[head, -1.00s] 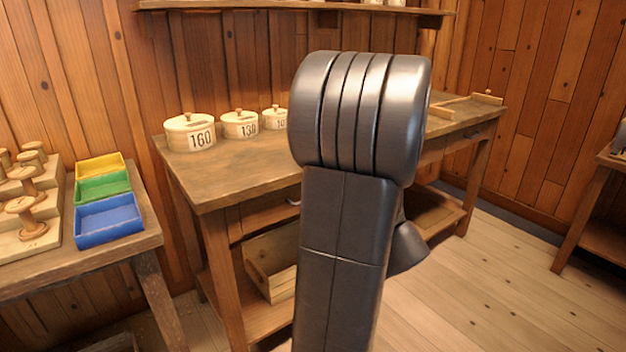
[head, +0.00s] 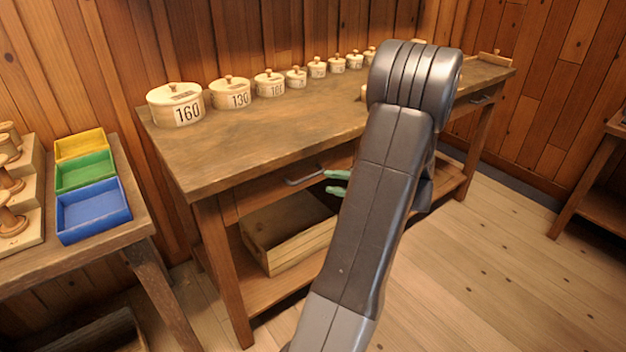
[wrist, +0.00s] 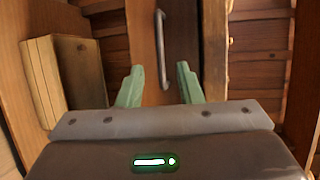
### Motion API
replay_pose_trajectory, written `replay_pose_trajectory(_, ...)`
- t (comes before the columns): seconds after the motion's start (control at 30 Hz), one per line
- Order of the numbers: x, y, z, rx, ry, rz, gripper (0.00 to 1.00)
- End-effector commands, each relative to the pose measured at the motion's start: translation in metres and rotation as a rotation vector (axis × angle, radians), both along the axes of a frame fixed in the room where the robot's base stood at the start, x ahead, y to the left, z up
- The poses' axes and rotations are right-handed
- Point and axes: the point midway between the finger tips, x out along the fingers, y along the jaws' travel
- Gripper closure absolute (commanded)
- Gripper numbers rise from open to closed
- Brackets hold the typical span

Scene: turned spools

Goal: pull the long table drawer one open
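The long table (head: 240,155) has a drawer front (head: 262,194) at its near left end, flush under the tabletop as far as I can see. A grey bar handle (head: 305,178) is on that drawer. In the wrist view the handle (wrist: 161,50) lies straight ahead, between the lines of my two fingers and beyond their tips. My gripper (head: 337,183) has green fingers and stands just right of the handle in the head view. In the wrist view my gripper (wrist: 160,82) is open, with nothing clearly between the fingers. My arm hides the middle of the table front.
A wooden crate (head: 285,235) stands on the table's lower shelf. Several numbered lidded pots, such as the 160 pot (head: 176,104), line the tabletop. A side bench with yellow, green and blue trays (head: 92,210) is at left. Floor is clear at right.

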Motion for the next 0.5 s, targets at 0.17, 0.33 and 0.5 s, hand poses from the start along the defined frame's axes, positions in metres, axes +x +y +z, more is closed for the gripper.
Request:
replay_pose_trajectory(0.17,0.018,0.032,-0.008,-0.001,0.000,0.005,0.67)
replay_pose_trajectory(0.33,0.030,0.051,-0.012,-0.001,0.001,0.002,0.67)
replay_pose_trajectory(0.5,0.035,0.059,-0.013,-0.001,0.001,0.001,0.67)
